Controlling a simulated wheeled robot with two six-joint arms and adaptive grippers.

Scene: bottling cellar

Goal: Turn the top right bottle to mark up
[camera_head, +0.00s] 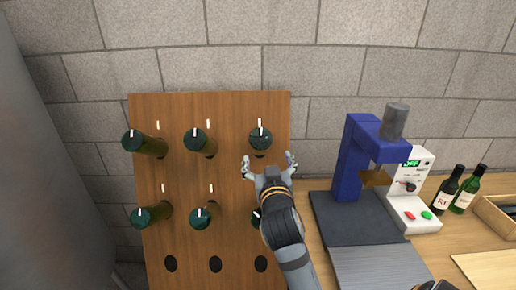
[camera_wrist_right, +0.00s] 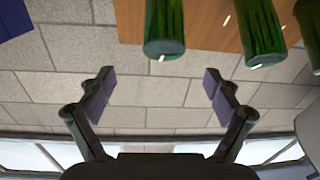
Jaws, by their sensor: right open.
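The top right bottle (camera_head: 260,139) sits neck-in in the wooden rack, its dark green base facing out. A white tick is on the board above it. The white mark on its base is too small in the head view to read its angle exactly. In the right wrist view, which looks upside down, this bottle (camera_wrist_right: 165,28) is at the top, with a white mark at its lower rim. My right gripper (camera_head: 269,162) is open and empty, just below and in front of this bottle, not touching it.
The wooden rack (camera_head: 180,185) holds several other bottles; the bottom right one is partly hidden behind my right arm. Empty holes are below. A blue press (camera_head: 348,165), a white control box (camera_head: 412,205) and two standing bottles are on the bench at right. A block wall is behind.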

